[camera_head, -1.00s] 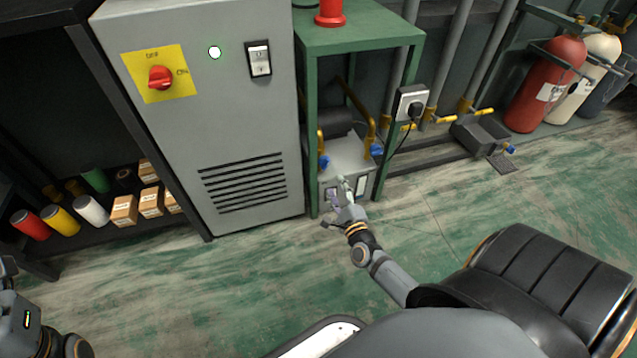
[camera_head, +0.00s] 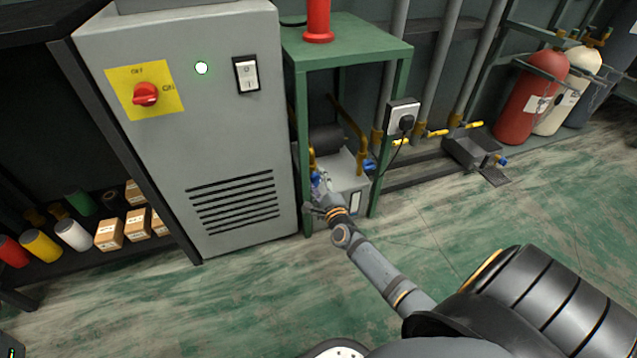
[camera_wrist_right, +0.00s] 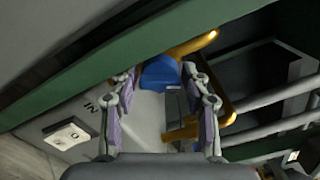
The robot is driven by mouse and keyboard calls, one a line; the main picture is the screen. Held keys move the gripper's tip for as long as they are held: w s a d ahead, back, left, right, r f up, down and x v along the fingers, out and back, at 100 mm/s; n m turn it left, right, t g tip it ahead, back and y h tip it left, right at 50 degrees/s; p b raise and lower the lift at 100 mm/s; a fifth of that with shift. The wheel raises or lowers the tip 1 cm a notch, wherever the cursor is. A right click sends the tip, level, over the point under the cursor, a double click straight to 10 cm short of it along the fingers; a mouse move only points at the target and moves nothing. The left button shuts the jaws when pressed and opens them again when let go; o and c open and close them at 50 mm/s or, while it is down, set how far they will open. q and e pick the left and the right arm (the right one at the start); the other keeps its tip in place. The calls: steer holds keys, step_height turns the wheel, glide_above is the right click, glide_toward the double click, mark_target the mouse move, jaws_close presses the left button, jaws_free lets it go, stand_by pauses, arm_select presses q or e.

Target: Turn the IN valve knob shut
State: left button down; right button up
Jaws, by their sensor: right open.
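The grey recovery unit (camera_head: 354,184) stands on the lower level of the green frame. The blue IN valve knob (camera_wrist_right: 158,73) shows in the wrist view near the IN lettering (camera_wrist_right: 94,106), beside a yellow pipe. My right gripper (camera_head: 318,186) is at the unit's left front. In the wrist view, its open fingers (camera_wrist_right: 160,82) point at the knob, one on either side in the picture; I cannot tell whether they touch it. A second blue knob (camera_head: 369,166) is at the unit's right. My left gripper is out of view.
The green frame (camera_head: 346,50) has legs and a top close around my right gripper. A grey cabinet (camera_head: 230,140) with a red switch (camera_head: 145,94) stands just left. A socket with a cable (camera_head: 403,118) hangs at right. The green floor in front is open.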

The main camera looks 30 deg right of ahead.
steer(key=c, duration=0.9)
steer(key=shift+o, duration=0.2)
steer(key=shift+r+n+p, duration=0.15)
steer(key=shift+n+p, duration=0.45)
steer(key=shift+n, duration=0.5)
steer(key=shift+n+p, duration=0.75)
steer(key=shift+n, duration=0.85)
steer(key=o, duration=0.9)
steer(key=shift+c, duration=0.2)
